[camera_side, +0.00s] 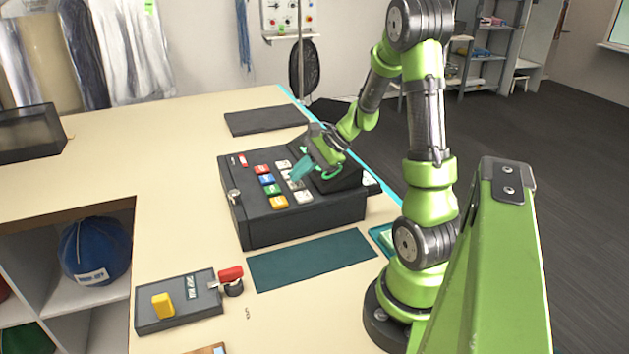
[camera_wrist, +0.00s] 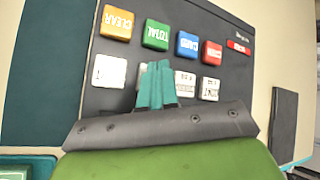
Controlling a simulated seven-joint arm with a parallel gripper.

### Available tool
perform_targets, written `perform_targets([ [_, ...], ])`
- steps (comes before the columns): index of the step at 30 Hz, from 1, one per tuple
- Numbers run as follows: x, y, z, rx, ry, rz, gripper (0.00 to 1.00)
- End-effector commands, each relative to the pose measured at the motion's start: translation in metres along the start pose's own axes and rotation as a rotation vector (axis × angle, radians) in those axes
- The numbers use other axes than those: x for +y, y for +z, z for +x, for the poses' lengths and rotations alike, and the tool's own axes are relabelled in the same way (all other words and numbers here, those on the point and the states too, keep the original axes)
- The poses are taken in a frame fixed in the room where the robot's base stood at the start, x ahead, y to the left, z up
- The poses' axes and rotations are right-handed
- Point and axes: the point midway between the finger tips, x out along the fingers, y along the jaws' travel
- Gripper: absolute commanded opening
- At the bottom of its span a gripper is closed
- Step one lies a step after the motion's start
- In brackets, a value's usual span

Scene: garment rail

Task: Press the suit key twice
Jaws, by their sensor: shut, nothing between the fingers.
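The key box (camera_side: 300,222) is a dark box on the table with a row of coloured keys and a row of white keys. In the wrist view, the white keys include one at the left (camera_wrist: 109,71), one partly hidden behind my fingers, and two to the right, one of them at the far end (camera_wrist: 210,89). I cannot read which white key is the suit key. My gripper (camera_side: 297,177) is shut and empty, its teal fingertips (camera_wrist: 157,68) over the white row by the green TOTAL key (camera_wrist: 156,34). Whether they touch a key I cannot tell.
The yellow CLEAR key (camera_wrist: 117,22), a blue key (camera_wrist: 188,45) and a red key (camera_wrist: 212,52) line the other row. A dark green mat (camera_side: 312,260) lies in front of the box. A grey switch box (camera_side: 180,300) stands at the front left.

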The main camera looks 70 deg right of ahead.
Motion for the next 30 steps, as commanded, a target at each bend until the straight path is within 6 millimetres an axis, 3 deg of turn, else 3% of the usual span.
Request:
perform_targets([
  [30,0.0044,-0.0041,0.0058,0.0,0.0,0.001,0.0],
])
